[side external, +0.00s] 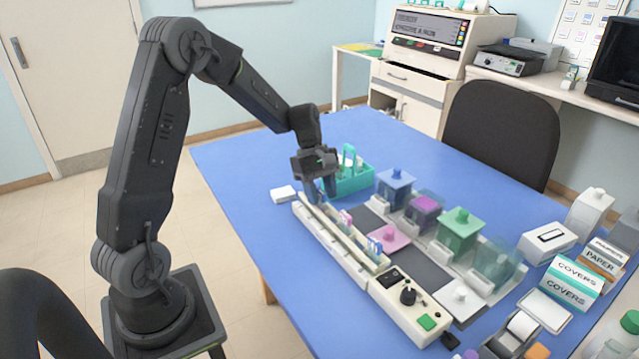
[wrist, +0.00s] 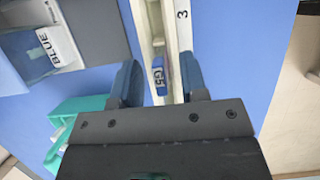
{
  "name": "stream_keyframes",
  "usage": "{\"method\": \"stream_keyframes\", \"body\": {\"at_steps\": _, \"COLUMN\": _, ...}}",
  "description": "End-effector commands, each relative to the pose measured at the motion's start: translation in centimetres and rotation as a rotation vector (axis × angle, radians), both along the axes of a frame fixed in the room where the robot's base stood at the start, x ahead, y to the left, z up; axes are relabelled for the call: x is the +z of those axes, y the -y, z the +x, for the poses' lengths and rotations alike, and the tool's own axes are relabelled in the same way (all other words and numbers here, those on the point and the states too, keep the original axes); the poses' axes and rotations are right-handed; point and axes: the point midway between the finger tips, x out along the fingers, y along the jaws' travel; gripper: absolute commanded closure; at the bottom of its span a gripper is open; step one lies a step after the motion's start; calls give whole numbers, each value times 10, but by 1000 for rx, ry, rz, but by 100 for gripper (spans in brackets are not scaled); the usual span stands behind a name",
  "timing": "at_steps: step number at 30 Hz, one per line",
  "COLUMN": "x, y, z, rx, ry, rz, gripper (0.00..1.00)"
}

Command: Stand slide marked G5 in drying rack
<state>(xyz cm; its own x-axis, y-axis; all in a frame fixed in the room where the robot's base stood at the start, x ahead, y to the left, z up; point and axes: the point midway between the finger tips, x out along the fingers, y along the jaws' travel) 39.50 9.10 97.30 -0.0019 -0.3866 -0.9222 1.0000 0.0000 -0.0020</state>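The slide marked G5 (wrist: 158,78) shows its blue label end in the wrist view, in a narrow channel of a long white rack (wrist: 172,30) that bears a "3". My gripper (wrist: 158,65) is open, with one blue finger on each side of the slide and visible gaps between. In the side view my gripper (side external: 320,190) points down over the far end of the long white rack (side external: 325,239). The G5 slide cannot be made out there. Pink-ended and blue-ended slides (side external: 374,247) stand farther along that rack.
A teal carrier with a handle (side external: 352,184) stands close behind my gripper. Lidded staining jars, blue (side external: 395,187), purple (side external: 423,209) and green (side external: 459,232), line the right. A small white block (side external: 283,194) lies left of the rack. A control box (side external: 408,305) sits at the near end.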

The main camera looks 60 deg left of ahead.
Motion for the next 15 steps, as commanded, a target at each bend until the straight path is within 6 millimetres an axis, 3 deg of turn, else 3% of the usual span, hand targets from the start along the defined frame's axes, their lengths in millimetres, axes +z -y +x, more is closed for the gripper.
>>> {"method": "stream_keyframes", "body": {"at_steps": 5, "x": 18, "y": -8, "z": 1, "rx": 1, "ry": 6, "rz": 3, "gripper": 60}}
{"method": "stream_keyframes", "body": {"at_steps": 15, "x": 86, "y": -37, "z": 1, "rx": 2, "ry": 6, "rz": 3, "gripper": 60}}
